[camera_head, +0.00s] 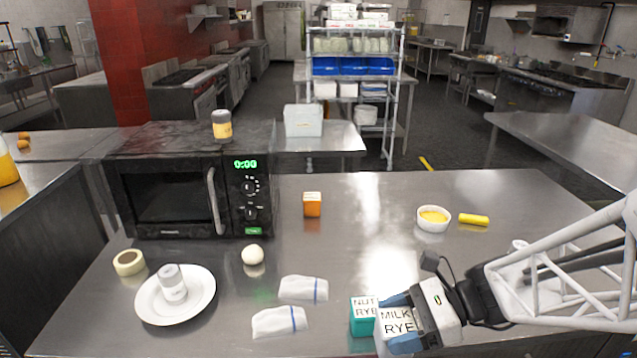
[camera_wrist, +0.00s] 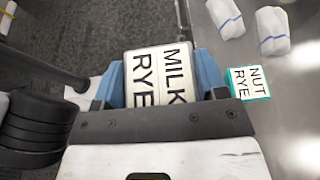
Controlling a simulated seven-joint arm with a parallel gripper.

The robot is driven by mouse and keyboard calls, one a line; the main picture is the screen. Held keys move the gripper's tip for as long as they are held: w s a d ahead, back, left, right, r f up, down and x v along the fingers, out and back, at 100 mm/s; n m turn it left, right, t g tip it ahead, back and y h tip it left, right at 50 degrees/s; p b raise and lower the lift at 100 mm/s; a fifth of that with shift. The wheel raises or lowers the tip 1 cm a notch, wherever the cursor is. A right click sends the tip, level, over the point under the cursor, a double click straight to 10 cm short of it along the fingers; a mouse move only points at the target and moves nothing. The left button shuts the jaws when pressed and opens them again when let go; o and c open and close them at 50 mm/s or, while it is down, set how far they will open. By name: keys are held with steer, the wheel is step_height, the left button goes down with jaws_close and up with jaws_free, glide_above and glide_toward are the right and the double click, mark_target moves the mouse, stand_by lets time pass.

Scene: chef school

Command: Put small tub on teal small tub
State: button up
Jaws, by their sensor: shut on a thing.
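The small tub (camera_head: 398,321) is white with a label reading "MILK RYE". My gripper (camera_head: 402,322) is shut on it, with blue fingers on two opposite sides. It also shows between the fingers in the wrist view (camera_wrist: 158,80). The teal small tub (camera_head: 362,318) has a white top reading "NUT RYE" and stands on the steel counter. In the head view it is just left of the held tub, which hides part of it. In the wrist view the teal tub (camera_wrist: 248,82) lies to the right of my gripper, apart from the held tub.
Two white folded packets with blue stripes (camera_head: 303,289) lie left of the teal tub. A white plate (camera_head: 150,309) holds a small jar (camera_head: 172,283). A microwave (camera_head: 180,190) is back left. The counter's middle is clear.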

steer(key=shift+s+a+f, duration=0.1)
steer(key=shift+s+f, duration=0.1)
steer(key=shift+s, duration=0.95)
glide_above(366, 307)
steer(key=shift+f, duration=0.75)
steer(key=shift+f, duration=0.1)
steer(key=shift+f, duration=1.65)
steer(key=shift+f, duration=0.1)
steer(key=o, duration=1)
steer(key=shift+f, duration=0.1)
steer(key=shift+o, duration=0.2)
